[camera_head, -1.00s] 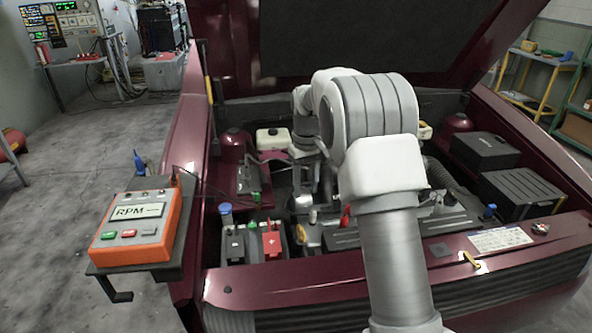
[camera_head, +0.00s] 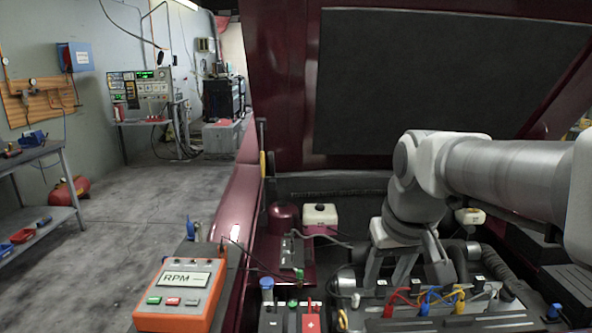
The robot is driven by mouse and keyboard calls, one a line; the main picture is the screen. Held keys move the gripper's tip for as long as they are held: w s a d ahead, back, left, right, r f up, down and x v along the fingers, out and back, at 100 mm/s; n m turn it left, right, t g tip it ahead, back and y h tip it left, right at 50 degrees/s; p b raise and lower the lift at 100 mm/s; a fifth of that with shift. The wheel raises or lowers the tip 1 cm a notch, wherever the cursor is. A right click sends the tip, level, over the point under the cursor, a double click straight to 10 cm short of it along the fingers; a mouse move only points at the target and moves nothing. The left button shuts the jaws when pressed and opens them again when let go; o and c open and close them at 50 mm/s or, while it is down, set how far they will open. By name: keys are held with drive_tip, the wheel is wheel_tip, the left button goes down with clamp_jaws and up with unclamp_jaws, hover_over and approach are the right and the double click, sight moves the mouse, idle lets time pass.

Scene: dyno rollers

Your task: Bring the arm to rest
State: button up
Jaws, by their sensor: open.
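My arm (camera_head: 500,185) reaches in from the right edge of the head view and bends down at the wrist over the engine bay. My gripper (camera_head: 408,278) points down with its fingers spread apart and nothing between them. It hangs over or just behind the engine block (camera_head: 385,325), close to the red (camera_head: 400,300), blue (camera_head: 426,300) and yellow (camera_head: 458,300) leads there. I cannot tell whether a fingertip touches anything.
The raised maroon hood (camera_head: 283,90) stands behind the arm. An orange RPM box (camera_head: 182,305) sits at the lower left. A battery with a red terminal cover (camera_head: 311,321) and a white-capped reservoir (camera_head: 320,215) stand left of my gripper. The floor (camera_head: 130,210) at left is open.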

drive_tip(key=s+f+m+t+p, duration=0.1)
drive_tip(key=s+t, duration=0.1)
drive_tip(key=s, duration=1)
drive_tip(key=shift+s+f, duration=0.3)
drive_tip(key=shift+s, duration=0.05)
